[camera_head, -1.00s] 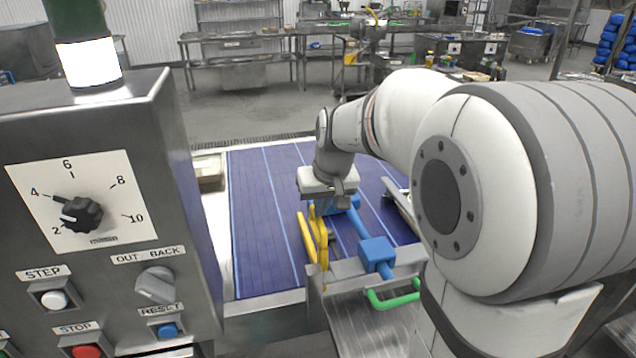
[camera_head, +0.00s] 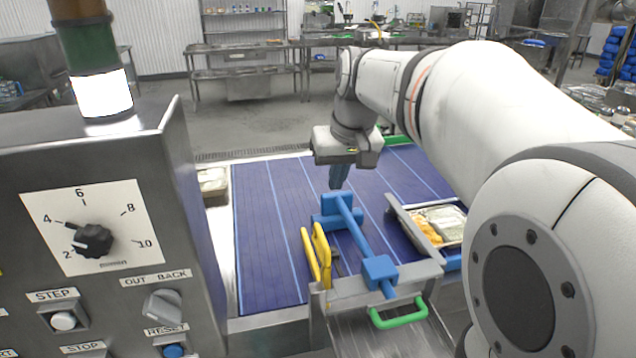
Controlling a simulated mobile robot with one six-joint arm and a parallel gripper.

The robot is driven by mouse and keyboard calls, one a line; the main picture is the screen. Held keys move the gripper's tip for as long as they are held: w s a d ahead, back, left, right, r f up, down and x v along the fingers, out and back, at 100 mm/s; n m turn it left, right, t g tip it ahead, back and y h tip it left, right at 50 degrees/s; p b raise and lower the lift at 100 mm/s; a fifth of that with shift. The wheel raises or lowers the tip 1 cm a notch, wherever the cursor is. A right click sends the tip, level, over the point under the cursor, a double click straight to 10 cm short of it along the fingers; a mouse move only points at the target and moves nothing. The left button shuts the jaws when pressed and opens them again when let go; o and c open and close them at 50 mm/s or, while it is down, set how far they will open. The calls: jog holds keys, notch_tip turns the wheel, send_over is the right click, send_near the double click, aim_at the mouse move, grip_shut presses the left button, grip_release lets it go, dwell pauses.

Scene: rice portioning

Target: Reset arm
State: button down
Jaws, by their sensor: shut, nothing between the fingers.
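My gripper (camera_head: 338,183) hangs from the white arm (camera_head: 450,95) over the blue belt, pointing down. Its fingers are together with nothing between them. It is above and behind the blue pusher block (camera_head: 338,208) and apart from the belt. The white arm comes in from the right and hides part of the belt and the background.
The blue belt (camera_head: 265,230) has clear room on its left. A yellow handle (camera_head: 320,255) and a green handle (camera_head: 398,313) stand at the near end. A food tray (camera_head: 458,242) lies at the right. A control panel (camera_head: 100,225) fills the left side.

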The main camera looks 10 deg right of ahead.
jog(key=s+a+f, duration=0.2)
jog(key=s+f, duration=1.1)
jog(key=s, duration=0.5)
jog(key=shift+a+f+g+h, duration=0.3)
jog(key=shift+a+f+h, duration=0.05)
jog(key=shift+f+h, duration=0.05)
